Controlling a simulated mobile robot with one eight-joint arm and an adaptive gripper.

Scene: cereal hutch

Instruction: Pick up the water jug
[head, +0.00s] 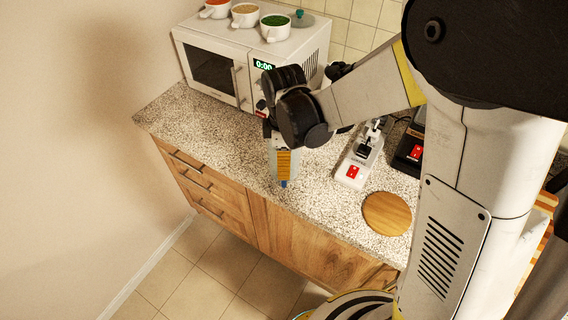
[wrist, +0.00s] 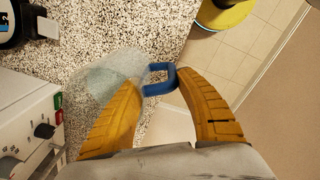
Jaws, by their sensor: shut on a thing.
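The water jug (wrist: 112,72) has a clear, see-through body and a blue handle (wrist: 158,80). In the wrist view it is over the speckled counter, with the handle between my orange fingertips. My gripper (wrist: 160,84) is shut on the jug at its handle. In the head view my gripper (head: 284,164) points down near the counter's front edge, in front of the microwave. There the jug is mostly hidden, and only a small blue part (head: 284,184) shows below the fingers. I cannot tell whether the jug touches the counter.
A white microwave (head: 245,50) with several small bowls on top stands behind my gripper. A white device with a red switch (head: 352,172), a black appliance (head: 408,150) and a round wooden board (head: 387,213) are to the right. The counter's left part (head: 195,120) is clear.

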